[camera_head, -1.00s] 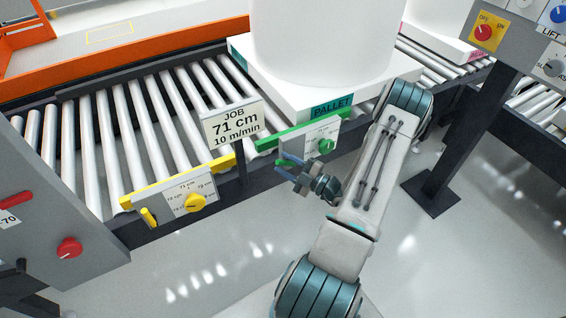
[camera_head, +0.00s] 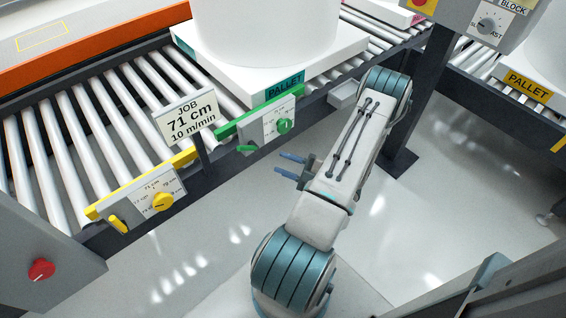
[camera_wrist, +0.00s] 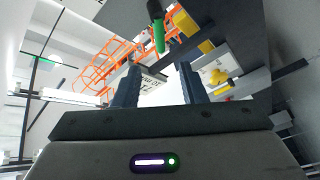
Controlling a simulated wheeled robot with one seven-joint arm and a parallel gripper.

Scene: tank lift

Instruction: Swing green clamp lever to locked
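The green clamp lever (camera_head: 247,149) is a short bar at the lower left of the green-topped panel (camera_head: 264,129) on the conveyor side. It lies nearly level in the head view. In the wrist view the green lever (camera_wrist: 159,36) hangs at top centre, beyond the fingertips. My gripper (camera_head: 278,162) is to the right of and below the lever, apart from it, with its fingers pointing left. In the wrist view my gripper (camera_wrist: 160,75) has its two dark fingers wide apart with nothing between them.
A green knob (camera_head: 285,126) is on the same panel. A yellow lever (camera_head: 118,224) and yellow knob (camera_head: 163,202) are further left. The JOB sign (camera_head: 190,121) reads 71 cm, 10 m/min. A white pallet (camera_head: 284,73) bears a large white tank. Floor below the gripper is clear.

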